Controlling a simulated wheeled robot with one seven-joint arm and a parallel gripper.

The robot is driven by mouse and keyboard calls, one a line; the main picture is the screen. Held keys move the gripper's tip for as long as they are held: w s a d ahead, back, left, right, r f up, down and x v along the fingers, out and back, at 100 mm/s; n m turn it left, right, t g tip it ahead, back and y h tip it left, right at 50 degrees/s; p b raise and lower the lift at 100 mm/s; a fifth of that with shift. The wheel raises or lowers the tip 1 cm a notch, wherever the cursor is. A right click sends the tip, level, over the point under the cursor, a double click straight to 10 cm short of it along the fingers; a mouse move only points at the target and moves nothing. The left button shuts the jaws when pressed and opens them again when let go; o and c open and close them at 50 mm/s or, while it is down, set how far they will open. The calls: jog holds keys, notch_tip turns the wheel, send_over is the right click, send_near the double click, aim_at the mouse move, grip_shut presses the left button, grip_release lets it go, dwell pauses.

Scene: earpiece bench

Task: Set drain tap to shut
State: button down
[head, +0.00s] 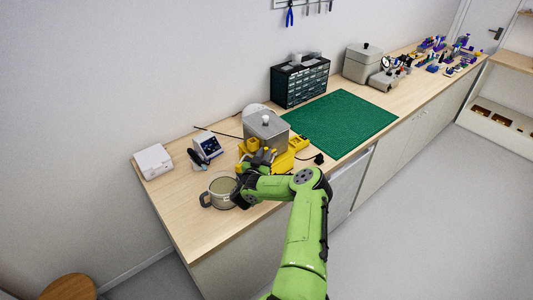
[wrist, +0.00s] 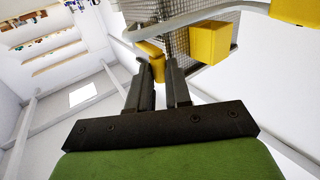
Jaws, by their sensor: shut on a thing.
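A grey metal tank (head: 267,131) with a lid and knob stands on the bench, with yellow parts around its base. In the wrist view, a yellow piece (wrist: 149,48), which looks like the drain tap's lever, sits at the fingertips. My gripper (wrist: 157,66) is shut on it; the fingers hide part of it. In the head view my gripper (head: 262,158) is at the tank's near side, and my arm hides most of the tap. The tap's exact angle cannot be told.
A grey pot (head: 222,184) with a handle stands just left of my wrist. A small blue-white device (head: 207,148) and a white box (head: 153,161) are further left. A green mat (head: 340,122) lies right of the tank, before a drawer cabinet (head: 300,82).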

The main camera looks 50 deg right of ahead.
jog(key=shift+d+m+g, duration=0.2)
jog(key=shift+m+g, duration=0.1)
jog(key=shift+g, duration=0.2)
jog(key=c, duration=1.1)
grip_release()
jog(key=shift+s+r, duration=0.1)
jog(key=shift+o, duration=0.2)
